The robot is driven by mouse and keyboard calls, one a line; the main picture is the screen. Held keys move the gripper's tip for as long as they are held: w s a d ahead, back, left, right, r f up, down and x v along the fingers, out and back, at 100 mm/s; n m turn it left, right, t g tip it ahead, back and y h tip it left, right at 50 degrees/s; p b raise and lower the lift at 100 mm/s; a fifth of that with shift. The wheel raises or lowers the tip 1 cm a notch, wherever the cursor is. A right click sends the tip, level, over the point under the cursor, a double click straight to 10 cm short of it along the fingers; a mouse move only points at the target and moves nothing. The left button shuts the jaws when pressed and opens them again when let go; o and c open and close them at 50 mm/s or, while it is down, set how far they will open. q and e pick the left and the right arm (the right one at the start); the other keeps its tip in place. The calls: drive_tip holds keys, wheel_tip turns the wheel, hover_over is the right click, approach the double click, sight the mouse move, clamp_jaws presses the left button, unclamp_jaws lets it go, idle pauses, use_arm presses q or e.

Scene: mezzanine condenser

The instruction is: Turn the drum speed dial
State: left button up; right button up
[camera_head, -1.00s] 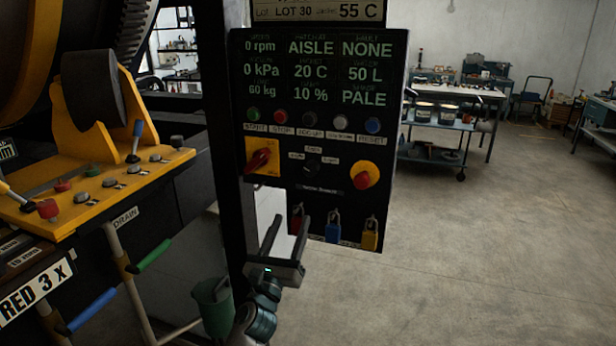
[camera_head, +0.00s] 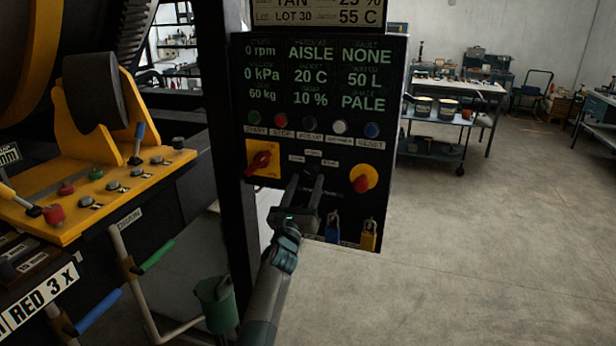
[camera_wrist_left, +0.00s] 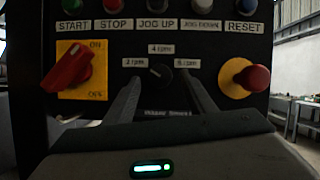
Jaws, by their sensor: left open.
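The drum speed dial (camera_wrist_left: 160,74) is a small black knob on the black control panel (camera_head: 390,150), with labels for 2, 4 and 6 rpm around it. In the wrist view it lies between the fingers of my left gripper (camera_wrist_left: 158,85), which is open. In the head view my left gripper (camera_head: 306,186) is in front of the panel, with its fingertips near the dial (camera_head: 312,170) and partly covering it. I cannot tell whether the fingers touch the dial. My right gripper is not in view.
A red rotary switch (camera_wrist_left: 68,67) on a yellow plate is left of the dial. A red stop button (camera_wrist_left: 252,78) on yellow is right. A row of buttons (camera_head: 340,127) runs above. A blue padlock (camera_head: 332,229) and a yellow padlock (camera_head: 368,236) hang below.

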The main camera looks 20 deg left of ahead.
use_arm(q)
drive_tip(key=shift+x, duration=1)
drive_tip(key=c, duration=1)
drive_tip(key=shift+c, duration=0.2)
